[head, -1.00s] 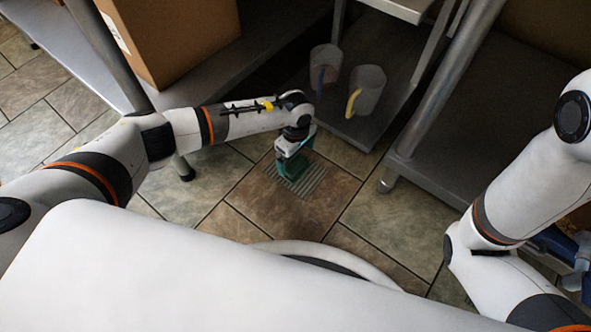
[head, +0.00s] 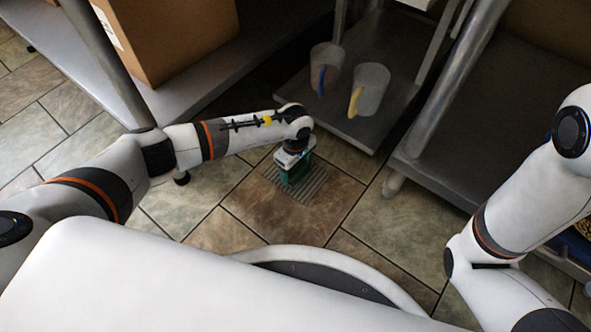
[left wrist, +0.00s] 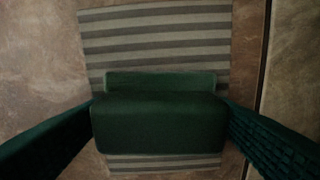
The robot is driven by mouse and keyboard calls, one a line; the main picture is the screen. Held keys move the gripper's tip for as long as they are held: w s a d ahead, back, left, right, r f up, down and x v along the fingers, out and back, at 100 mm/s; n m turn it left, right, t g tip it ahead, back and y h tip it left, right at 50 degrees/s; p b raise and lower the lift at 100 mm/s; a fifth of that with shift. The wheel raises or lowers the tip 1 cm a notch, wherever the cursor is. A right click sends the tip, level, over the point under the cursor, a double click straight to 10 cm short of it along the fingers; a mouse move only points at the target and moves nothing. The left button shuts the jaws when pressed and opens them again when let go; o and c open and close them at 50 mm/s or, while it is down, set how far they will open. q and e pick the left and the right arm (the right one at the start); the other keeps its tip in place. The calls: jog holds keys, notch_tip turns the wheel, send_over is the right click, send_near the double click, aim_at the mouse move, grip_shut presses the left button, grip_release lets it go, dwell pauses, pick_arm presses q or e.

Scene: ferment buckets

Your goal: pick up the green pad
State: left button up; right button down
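The green pad (left wrist: 160,122) is a dark green block in the left wrist view, with a paler green strip along its upper edge. It is over a grey striped patch (left wrist: 155,40) on the floor. My left gripper (head: 292,185) points down at that patch in the head view. Its two dark green fingers flank the pad in the left wrist view and meet its left and right sides with no gap showing, so it looks shut on the pad. Whether the pad still touches the floor is hard to tell. My right gripper is out of view.
A steel low shelf (head: 335,115) behind the gripper holds two clear jugs, one with a blue handle (head: 325,70) and one with a yellow handle (head: 371,90). A cardboard box (head: 170,40) stands on a shelf at left. A metal leg (head: 440,105) rises at right. Tiles in front are clear.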

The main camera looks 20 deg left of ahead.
pick_arm(q)
jog(key=shift+r, duration=0.1)
notch_tip(320, 180, up, 10)
jog(key=p, duration=0.7)
jog(key=shift+p, duration=0.3)
